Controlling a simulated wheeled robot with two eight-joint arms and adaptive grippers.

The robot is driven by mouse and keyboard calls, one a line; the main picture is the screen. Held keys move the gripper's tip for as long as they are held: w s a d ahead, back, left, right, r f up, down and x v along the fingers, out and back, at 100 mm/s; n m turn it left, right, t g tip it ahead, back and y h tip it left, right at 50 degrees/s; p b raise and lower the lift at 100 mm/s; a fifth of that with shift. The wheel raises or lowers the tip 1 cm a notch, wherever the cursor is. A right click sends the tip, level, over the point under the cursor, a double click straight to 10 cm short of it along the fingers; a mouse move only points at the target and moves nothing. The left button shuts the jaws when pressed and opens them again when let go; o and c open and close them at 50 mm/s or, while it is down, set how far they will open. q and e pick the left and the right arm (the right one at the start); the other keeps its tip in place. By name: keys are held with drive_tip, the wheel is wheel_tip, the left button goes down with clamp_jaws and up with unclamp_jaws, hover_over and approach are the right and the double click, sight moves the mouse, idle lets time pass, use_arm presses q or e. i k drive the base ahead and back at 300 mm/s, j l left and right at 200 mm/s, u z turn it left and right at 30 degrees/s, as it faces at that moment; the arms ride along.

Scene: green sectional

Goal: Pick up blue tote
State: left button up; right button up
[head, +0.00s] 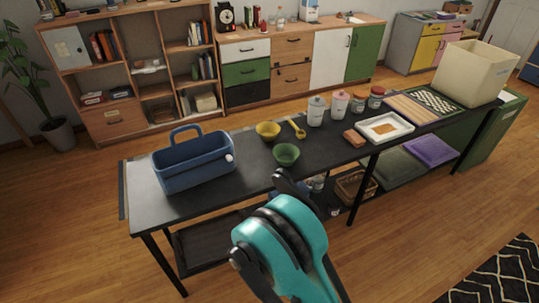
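The blue tote (194,162) stands upright on the left end of the long black table (148,207). It has an open top and a raised arched handle, and it looks empty in what shows of its inside. A small pale round spot shows at its right end. One teal and black arm of mine comes in from the bottom, right of centre. A dark part at its far end, perhaps my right gripper (291,184), is right of the tote and apart from it; its fingers cannot be made out. My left gripper is not in view.
A green bowl (286,154), a yellow bowl (268,130) and a yellow scoop (297,127) lie right of the tote. Canisters, jars, a white tray (385,127) and a cream bin (474,72) stand farther right. The tabletop's front left corner is bare.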

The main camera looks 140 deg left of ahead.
sight(177, 167)
drive_tip(key=u, duration=5.25)
drive_tip(key=i, duration=0.15)
